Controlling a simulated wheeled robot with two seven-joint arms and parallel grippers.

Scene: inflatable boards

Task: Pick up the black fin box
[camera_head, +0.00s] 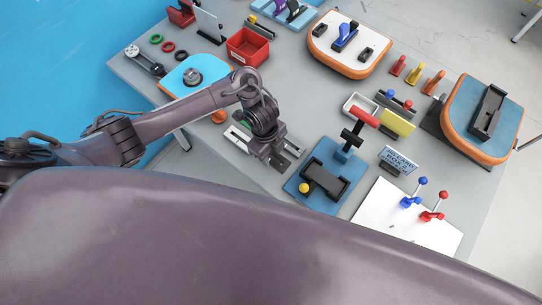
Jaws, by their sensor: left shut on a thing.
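My left gripper (277,158) reaches in from the left and points down close over the grey table. It is shut on a dark piece, mostly hidden by the fingers; I cannot tell whether this is the black fin box. A light grey slotted part (238,138) shows beside the gripper. A black open box (325,181) lies on a blue plate just right of the gripper, apart from it. Another long black box (487,112) sits on the orange-edged blue board at the far right. My right gripper is not in view.
A red bin (248,46) and an orange-edged white board (330,52) are farther back. A white sheet (383,213) carries blue and red knobbed parts.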

